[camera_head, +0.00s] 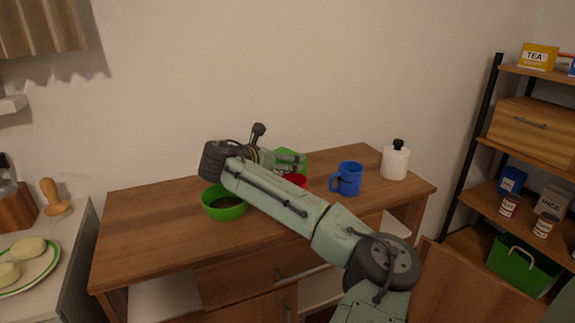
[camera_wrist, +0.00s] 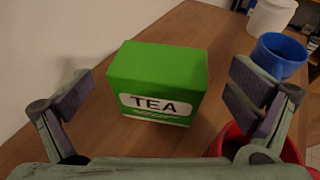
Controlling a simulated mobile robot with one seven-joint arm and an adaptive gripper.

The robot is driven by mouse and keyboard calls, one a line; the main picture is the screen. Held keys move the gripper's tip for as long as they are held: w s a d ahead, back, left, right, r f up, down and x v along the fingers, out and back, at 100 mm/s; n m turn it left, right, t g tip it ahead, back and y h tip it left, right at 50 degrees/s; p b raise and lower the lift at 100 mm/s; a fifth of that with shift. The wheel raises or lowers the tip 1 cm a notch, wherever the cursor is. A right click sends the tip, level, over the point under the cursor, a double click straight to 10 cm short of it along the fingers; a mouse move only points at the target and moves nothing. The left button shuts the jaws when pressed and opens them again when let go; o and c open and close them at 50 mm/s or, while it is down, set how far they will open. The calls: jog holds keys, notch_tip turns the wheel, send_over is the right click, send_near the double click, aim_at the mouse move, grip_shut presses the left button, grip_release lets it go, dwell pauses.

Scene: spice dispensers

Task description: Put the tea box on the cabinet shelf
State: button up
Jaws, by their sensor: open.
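A green tea box (camera_wrist: 155,82) with a white TEA label stands on the wooden cabinet top in the wrist view. In the head view the green box (camera_head: 292,157) shows partly behind my arm. My gripper (camera_wrist: 163,92) is open, with one finger on each side of the box in the picture, and is not closed on it. In the head view my gripper (camera_head: 290,162) is beside the box. The wooden cabinet (camera_head: 150,220) has open bays below its top. A shelf rack (camera_head: 487,140) stands at the right and holds a yellow tea box (camera_head: 538,56) on its top board.
A red bowl (camera_wrist: 290,150) is close to the right finger; a blue mug (camera_head: 349,178) and white canister (camera_head: 395,162) stand further right. The left part of the cabinet top is clear.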

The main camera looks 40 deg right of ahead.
jog(key=shift+x, duration=1.35)
jog(key=shift+a, duration=0.1)
jog(key=shift+c, duration=0.4)
jog(key=c, duration=1.2)
notch_tip(320, 180, up, 10)
jog(key=shift+r+b, duration=0.1)
jog(key=shift+b, duration=0.7)
jog(key=shift+c, duration=0.2)
